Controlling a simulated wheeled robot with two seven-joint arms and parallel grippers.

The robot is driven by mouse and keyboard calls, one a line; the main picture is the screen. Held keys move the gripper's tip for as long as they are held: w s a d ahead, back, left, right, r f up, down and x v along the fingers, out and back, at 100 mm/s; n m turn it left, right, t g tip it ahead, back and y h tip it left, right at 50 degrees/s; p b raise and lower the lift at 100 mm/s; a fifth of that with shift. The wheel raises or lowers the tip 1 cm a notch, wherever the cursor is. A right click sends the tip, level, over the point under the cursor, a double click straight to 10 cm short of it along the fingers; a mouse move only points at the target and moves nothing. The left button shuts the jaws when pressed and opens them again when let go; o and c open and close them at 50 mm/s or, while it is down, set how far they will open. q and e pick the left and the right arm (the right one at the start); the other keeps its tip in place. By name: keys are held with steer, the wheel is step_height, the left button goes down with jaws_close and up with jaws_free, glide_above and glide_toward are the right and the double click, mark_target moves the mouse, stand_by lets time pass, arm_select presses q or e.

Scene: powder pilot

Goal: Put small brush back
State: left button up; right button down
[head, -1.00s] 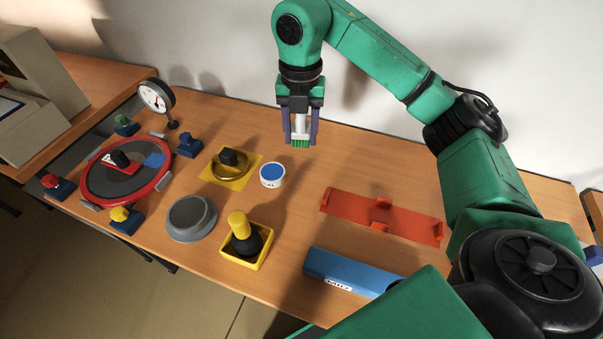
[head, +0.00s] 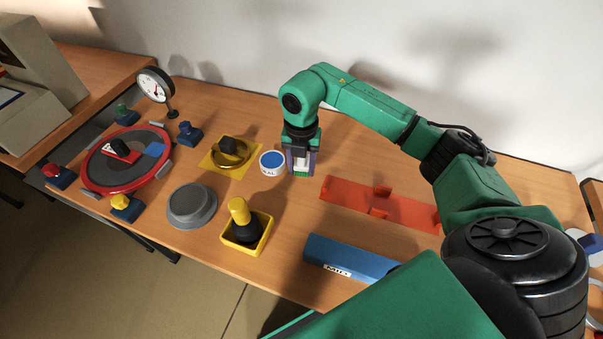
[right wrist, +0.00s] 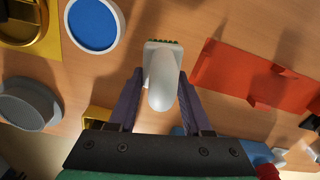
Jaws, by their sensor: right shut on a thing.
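The small brush has a white handle (right wrist: 162,85) and green bristles (right wrist: 163,41). My right gripper (head: 300,163) is shut on its white handle, bristles pointing down, and mostly hides it in the head view. The brush is low over the table, right of the blue-topped round tub (head: 271,162); I cannot tell whether it touches the wood. The flat red holder (head: 345,193) with upright tabs lies to the right of the brush, apart from it. It also shows in the right wrist view (right wrist: 225,68). My left gripper is not in view.
A yellow plate with a brass ring (head: 231,155), a grey round dish (head: 192,206) and a yellow tray with a knobbed tool (head: 247,232) stand left. A blue bar (head: 350,258) lies in front of the holder. A red-rimmed disc (head: 127,160) and a gauge (head: 155,84) are farther left.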

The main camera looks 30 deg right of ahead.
mark_target(301, 175)
step_height(301, 175, down, 3)
steer(key=shift+f+p, duration=0.1)
steer(key=shift+p, duration=0.25)
steer(key=shift+f, duration=0.5)
steer(key=shift+c, duration=1.7)
jaws_free()
steer(key=shift+b, duration=0.3)
step_height(301, 175, up, 5)
steer(key=shift+b, duration=1)
step_height(301, 175, up, 10)
steer(key=shift+s+a+f, duration=0.1)
steer(key=shift+s+f, duration=0.05)
steer(key=shift+f, duration=0.05)
